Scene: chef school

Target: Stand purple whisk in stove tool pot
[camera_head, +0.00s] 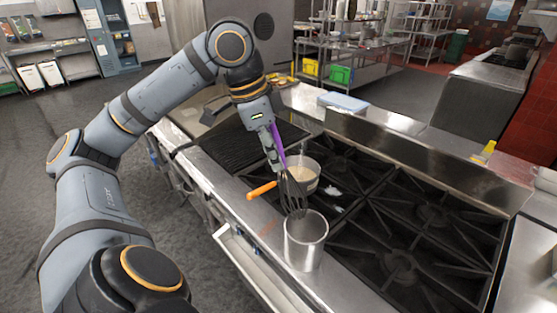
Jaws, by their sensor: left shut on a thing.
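The purple whisk (278,145) hangs with its wire end down in my left gripper (272,146), which is shut on its handle. The dark wire loops (293,195) sit just above the rim of the metal tool pot (305,247), at its upper left. I cannot tell whether the wire tip is inside the rim or behind it. The pot stands upright on the stove's front edge (262,207). The inside of the pot is mostly hidden. My right gripper is not in view.
Behind the whisk, a pan (305,175) with pale contents and an orange handle (262,190) stands on the burner grates (400,225). A ridged griddle (235,150) lies to the left. A blue cloth or board (343,102) lies on the back ledge.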

